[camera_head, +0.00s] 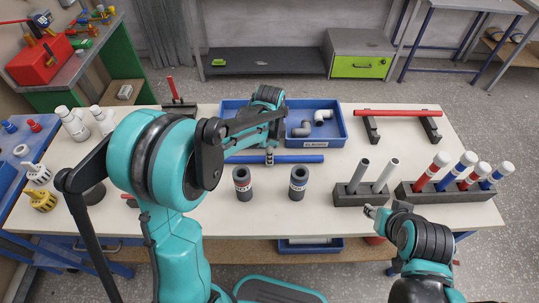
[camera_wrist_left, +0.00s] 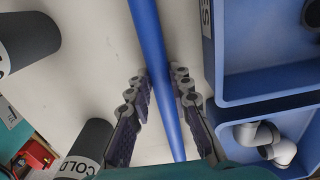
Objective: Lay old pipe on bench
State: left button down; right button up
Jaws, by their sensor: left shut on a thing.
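A long blue pipe (camera_head: 300,158) lies level across the middle of the white bench (camera_head: 330,225), in front of the blue tray. My left gripper (camera_head: 270,155) reaches down over the pipe and is shut on it near its middle. In the left wrist view the blue pipe (camera_wrist_left: 151,40) runs between the two fingers of the gripper (camera_wrist_left: 160,88). Whether the pipe touches the bench top or hangs just above it, I cannot tell. My left forearm hides part of the bench. My right gripper (camera_head: 376,212) is by the bench's front edge, its finger opening unclear.
The blue tray (camera_head: 334,140), labelled ELBOWS, holds grey elbows. Two dark cups, HOT (camera_head: 242,183) and COLD (camera_head: 298,183), stand in front of the pipe. A red pipe (camera_head: 398,113) rests on two dark stands. Dark racks (camera_head: 358,198) with upright pipes stand at right.

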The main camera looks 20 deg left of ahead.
pick_arm(q)
jog(key=c, duration=1.3)
grip_release()
notch_tip(320, 180, up, 12)
jog(key=shift+s, duration=0.1)
